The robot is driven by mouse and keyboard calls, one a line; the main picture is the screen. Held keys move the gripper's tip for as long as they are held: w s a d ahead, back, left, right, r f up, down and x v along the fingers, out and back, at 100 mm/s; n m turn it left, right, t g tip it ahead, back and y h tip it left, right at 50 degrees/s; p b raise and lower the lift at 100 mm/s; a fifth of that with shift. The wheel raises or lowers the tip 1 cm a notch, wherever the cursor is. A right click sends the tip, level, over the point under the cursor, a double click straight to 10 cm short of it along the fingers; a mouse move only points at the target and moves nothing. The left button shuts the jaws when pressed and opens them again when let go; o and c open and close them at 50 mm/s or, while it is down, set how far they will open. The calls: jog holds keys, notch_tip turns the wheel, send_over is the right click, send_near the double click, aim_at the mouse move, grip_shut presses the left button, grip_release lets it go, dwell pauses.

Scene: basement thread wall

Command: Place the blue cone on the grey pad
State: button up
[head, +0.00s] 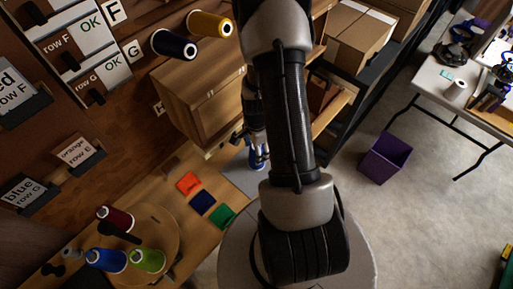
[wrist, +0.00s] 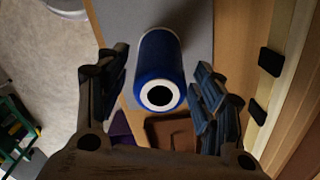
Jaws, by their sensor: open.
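A blue cone (head: 257,158) with white ends stands on the grey pad (head: 238,178), near the pad's edge as far as I can tell. In the wrist view the blue cone (wrist: 158,62) shows its white-ringed top with a dark hole, and the grey pad (wrist: 200,25) is behind it. My gripper (wrist: 160,72) is open, with one finger on each side of the cone and gaps visible on both sides. In the head view my arm hides part of the pad, and my gripper (head: 254,132) is just above the cone.
Orange (head: 188,183), dark blue (head: 203,202) and green (head: 222,216) squares lie beside the pad. A round tray (head: 165,222) holds dark red, blue and green cones. A purple bin (head: 386,158) stands on the floor.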

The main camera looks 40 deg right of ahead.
jog(key=w+a+r+n+t+p, duration=0.1)
jog(key=a+r+n+p, duration=0.15)
jog(key=r, duration=0.85)
jog(key=w+a+r+n+p, duration=0.1)
jog(key=a+r+n, duration=0.15)
jog(key=r, duration=0.85)
jog(key=s+a+r+n+t, duration=0.1)
jog(key=s+a+r+n, duration=0.5)
jog(key=a+r+n, duration=0.1)
jog(key=s+a+r+n+t, duration=0.2)
jog(key=s+a+r+n, duration=0.3)
jog(key=a+r+n, duration=0.3)
notch_tip(320, 180, up, 2)
jog(key=shift+s+a+r+n+t, duration=0.15)
jog(key=shift+s+n+t, duration=0.2)
jog(key=shift+n, duration=0.45)
jog(key=shift+f, duration=0.2)
